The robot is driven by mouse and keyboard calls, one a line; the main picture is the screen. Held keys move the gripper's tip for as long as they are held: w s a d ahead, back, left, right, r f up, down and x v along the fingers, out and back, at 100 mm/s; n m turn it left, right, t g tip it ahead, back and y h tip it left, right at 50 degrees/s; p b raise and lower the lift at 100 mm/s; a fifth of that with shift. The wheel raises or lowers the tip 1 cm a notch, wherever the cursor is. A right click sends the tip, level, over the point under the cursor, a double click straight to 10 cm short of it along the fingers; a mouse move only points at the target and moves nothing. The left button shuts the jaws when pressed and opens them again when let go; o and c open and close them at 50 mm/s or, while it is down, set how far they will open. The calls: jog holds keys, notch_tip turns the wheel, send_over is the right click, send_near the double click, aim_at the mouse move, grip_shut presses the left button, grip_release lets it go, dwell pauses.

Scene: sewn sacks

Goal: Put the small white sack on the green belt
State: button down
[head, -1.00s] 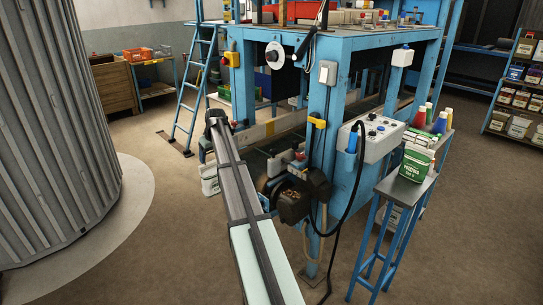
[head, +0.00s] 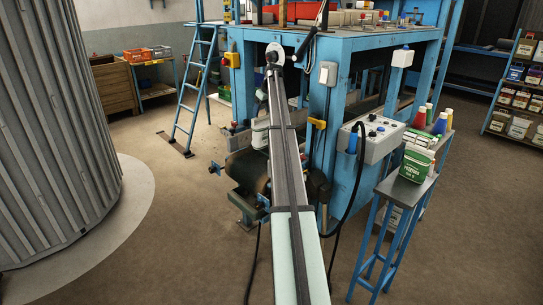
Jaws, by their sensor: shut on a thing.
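The small white sack (head: 260,133) shows as a pale shape just left of my arm, partly hidden behind it. It hangs below the far end of my arm, at my gripper (head: 261,109), which is shut on it; the fingers are barely visible. The dark green belt (head: 242,163) runs low beside the blue machine, with its near end roller left of my arm. The sack appears in front of or above this belt; I cannot tell the gap. My arm hides much of the belt's length.
The blue machine frame (head: 325,150) stands close right of my arm, with a control box (head: 372,138). A blue stand (head: 405,190) holds a green and white container. A blue ladder (head: 190,95) stands at the left. Floor at left is free.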

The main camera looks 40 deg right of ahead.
aim_at(264, 128)
jog(key=shift+d+r, duration=0.1)
jog(key=shift+d, duration=0.2)
jog(key=shift+f, duration=5.05)
jog(key=shift+c, duration=0.5)
grip_release()
jog(key=v, duration=1.2)
